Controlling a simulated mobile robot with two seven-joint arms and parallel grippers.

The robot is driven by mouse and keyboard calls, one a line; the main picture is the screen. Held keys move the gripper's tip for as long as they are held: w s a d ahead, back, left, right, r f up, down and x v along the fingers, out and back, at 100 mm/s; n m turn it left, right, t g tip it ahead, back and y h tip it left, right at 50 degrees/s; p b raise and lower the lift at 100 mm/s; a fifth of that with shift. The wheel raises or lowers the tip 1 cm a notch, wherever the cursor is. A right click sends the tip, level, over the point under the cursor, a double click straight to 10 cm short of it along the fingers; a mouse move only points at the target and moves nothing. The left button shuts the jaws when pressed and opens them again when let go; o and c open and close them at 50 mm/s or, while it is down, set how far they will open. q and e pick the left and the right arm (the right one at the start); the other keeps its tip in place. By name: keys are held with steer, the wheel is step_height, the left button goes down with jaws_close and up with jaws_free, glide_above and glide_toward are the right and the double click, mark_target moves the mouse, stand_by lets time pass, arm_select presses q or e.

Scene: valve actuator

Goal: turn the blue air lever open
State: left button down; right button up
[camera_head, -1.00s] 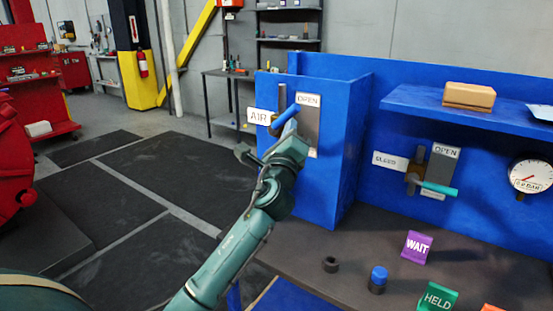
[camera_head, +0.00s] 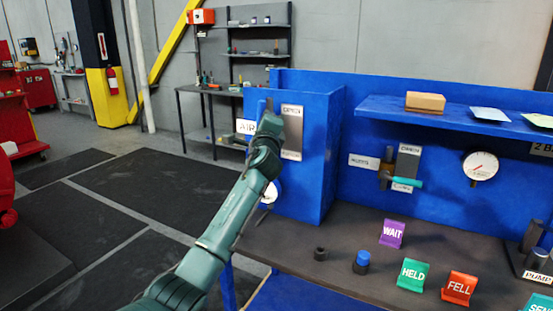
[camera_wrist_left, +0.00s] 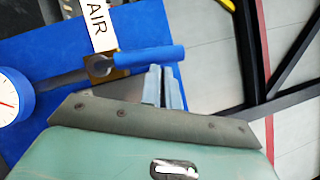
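The blue air lever (camera_wrist_left: 150,57) runs sideways across the left wrist view from a brass-coloured hub (camera_wrist_left: 98,66) beside the AIR label (camera_wrist_left: 97,24). My left gripper (camera_wrist_left: 163,86) has its grey fingers close together just below the blue handle. I cannot tell whether they touch or grip it. In the head view my left arm reaches up to the AIR label (camera_head: 246,127) and the OPEN plate (camera_head: 293,132) on the blue box. My right gripper is in neither view.
A second valve with a teal handle (camera_head: 405,182) and a pressure gauge (camera_head: 481,166) are on the blue back panel. Purple WAIT (camera_head: 393,233), green HELD (camera_head: 413,274) and orange FELL (camera_head: 459,287) signs stand on the dark bench. A small gauge (camera_wrist_left: 13,97) is near the lever.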

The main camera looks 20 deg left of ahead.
arm_select(q)
steer(key=shift+w+a+r, duration=0.1)
steer(key=shift+r, duration=0.25)
steer(key=shift+f, duration=0.2)
stand_by(0.4)
